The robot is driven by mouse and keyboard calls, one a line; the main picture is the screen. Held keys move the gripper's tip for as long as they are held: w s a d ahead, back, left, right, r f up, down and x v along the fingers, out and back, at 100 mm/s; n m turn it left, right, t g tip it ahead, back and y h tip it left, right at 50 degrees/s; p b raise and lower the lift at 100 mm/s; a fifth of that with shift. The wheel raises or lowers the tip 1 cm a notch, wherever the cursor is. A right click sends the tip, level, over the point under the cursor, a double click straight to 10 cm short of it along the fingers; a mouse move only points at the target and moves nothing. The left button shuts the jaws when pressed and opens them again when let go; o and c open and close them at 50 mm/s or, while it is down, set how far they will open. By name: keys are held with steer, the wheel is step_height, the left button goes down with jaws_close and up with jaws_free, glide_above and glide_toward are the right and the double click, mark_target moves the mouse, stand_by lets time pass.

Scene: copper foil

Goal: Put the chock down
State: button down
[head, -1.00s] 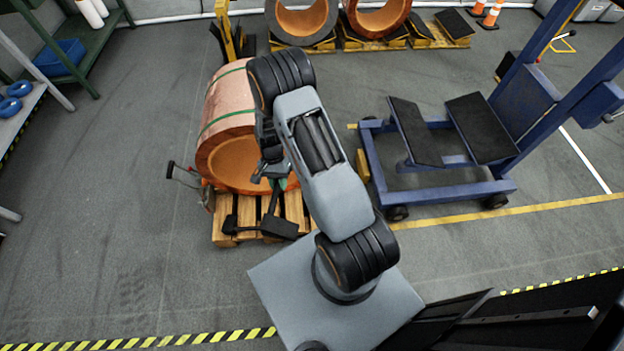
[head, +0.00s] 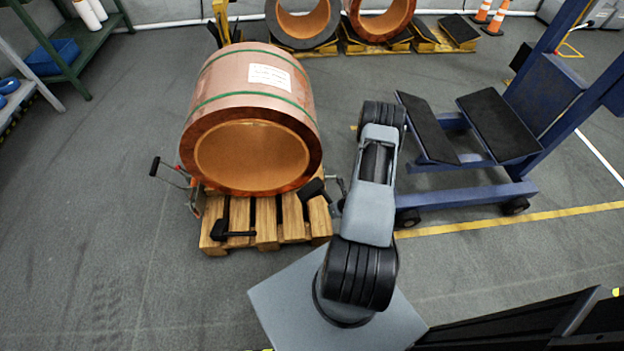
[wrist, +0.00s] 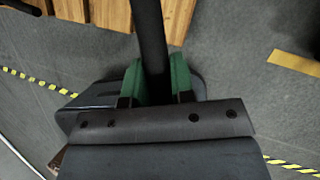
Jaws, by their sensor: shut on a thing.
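My gripper (wrist: 160,85) shows green pads in the wrist view, shut on the black handle of a chock (wrist: 148,35). The handle runs up out of that picture. In the head view the held chock's black block (head: 314,189) is at the front right of the coil, over the pallet's right edge. I cannot tell whether it touches the pallet or coil. The copper coil (head: 250,158) lies on its side on the wooden pallet (head: 268,222). My arm partly hides the gripper in the head view.
A blue lift frame (head: 470,186) with black pads stands to the right, close to my arm. A pallet jack handle (head: 170,170) sticks out left of the pallet. More coils (head: 303,22) stand at the back.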

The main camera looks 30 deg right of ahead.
steer(key=s+d+f+m+h+b, duration=0.1)
steer(key=s+d+f+m+h, duration=0.1)
steer(key=s+d+f+m, duration=0.15)
steer(key=w+f+b, duration=0.4)
steer(key=w, duration=1.3)
steer(key=shift+f+m, duration=0.2)
steer(key=shift+m, duration=0.25)
steer(key=shift+f, duration=0.15)
steer(key=c, duration=1)
jaws_free()
steer(key=shift+o, duration=0.2)
steer(key=p+v, duration=0.3)
steer(key=v, duration=0.9)
steer(key=shift+s, duration=0.3)
